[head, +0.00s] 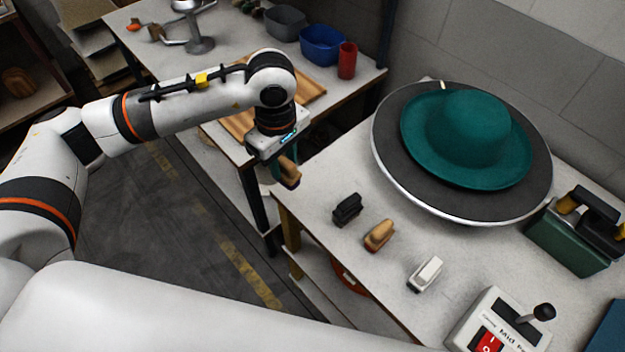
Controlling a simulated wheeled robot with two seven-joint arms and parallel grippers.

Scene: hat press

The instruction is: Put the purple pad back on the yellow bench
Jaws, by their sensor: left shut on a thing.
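My left gripper (283,170) points down and is shut on a small block-shaped pad (290,173). The pad has a tan upper part and a dark, purplish lower part; the gripper hides some of it. It is held in the air by the left edge of the near bench (322,178). This bench has a pale top and a yellow leg (291,229), so I take it as the yellow bench. My right gripper is out of view.
A black pad (347,210), a tan pad (379,235) and a white pad (426,274) sit along the bench's left side. A teal hat (470,130) lies on a round dark disc (398,175). A switch box (495,325) stands at the front. A second table (225,55) is behind.

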